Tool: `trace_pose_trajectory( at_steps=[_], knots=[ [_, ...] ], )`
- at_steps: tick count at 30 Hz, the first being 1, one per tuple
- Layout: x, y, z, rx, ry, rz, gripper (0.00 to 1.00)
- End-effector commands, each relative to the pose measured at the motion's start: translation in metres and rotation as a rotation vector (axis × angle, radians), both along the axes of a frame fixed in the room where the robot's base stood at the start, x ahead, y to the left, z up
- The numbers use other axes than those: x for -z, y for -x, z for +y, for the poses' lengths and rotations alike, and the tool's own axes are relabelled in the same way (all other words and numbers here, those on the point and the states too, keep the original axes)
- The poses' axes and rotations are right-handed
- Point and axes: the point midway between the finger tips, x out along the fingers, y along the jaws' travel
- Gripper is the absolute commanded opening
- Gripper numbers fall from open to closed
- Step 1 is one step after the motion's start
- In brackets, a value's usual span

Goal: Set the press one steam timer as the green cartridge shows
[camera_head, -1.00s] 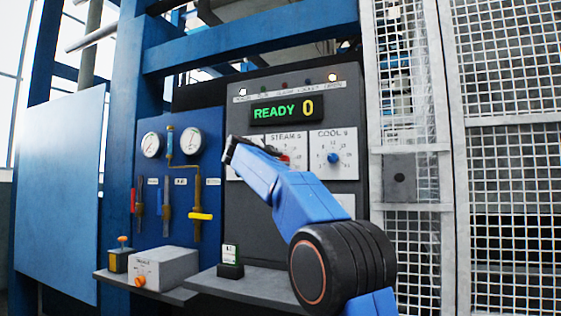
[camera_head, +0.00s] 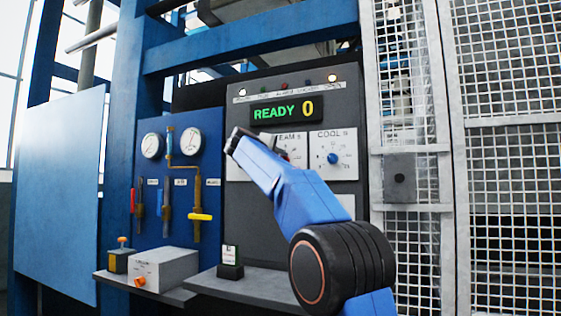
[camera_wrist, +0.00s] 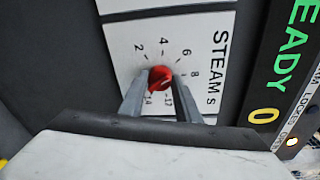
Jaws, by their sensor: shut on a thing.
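The red steam knob (camera_wrist: 160,79) sits on a white dial plate marked STEAM s (camera_wrist: 215,65), with numbers around it. In the wrist view my gripper (camera_wrist: 160,92) has one finger on each side of the knob and is shut on it. I cannot read the knob's setting surely. In the head view my gripper (camera_head: 240,142) is in front of the steam dial and hides part of it. A small black holder (camera_head: 230,271) with a white and green card (camera_head: 230,255), perhaps the green cartridge, stands on the shelf; its marking is too small to read.
The display (camera_head: 285,110) reads READY 0. The cool dial (camera_head: 333,156) with a blue knob is to the right. Gauges and valve levers (camera_head: 200,216) are on the blue panel at left. A grey box (camera_head: 163,268) stands on the shelf. A mesh fence (camera_head: 510,180) is at right.

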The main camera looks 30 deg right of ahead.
Motion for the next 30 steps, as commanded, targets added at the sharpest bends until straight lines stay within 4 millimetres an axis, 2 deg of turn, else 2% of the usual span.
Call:
trace_pose_trajectory(
  at_steps=[15,30],
  knots=[
    [0.0012,0.0008,-0.0014,0.002,-0.244,-0.308,0.07],
    [0.0016,0.0009,-0.0014,0.003,-0.314,-0.395,0.07]
  ],
)
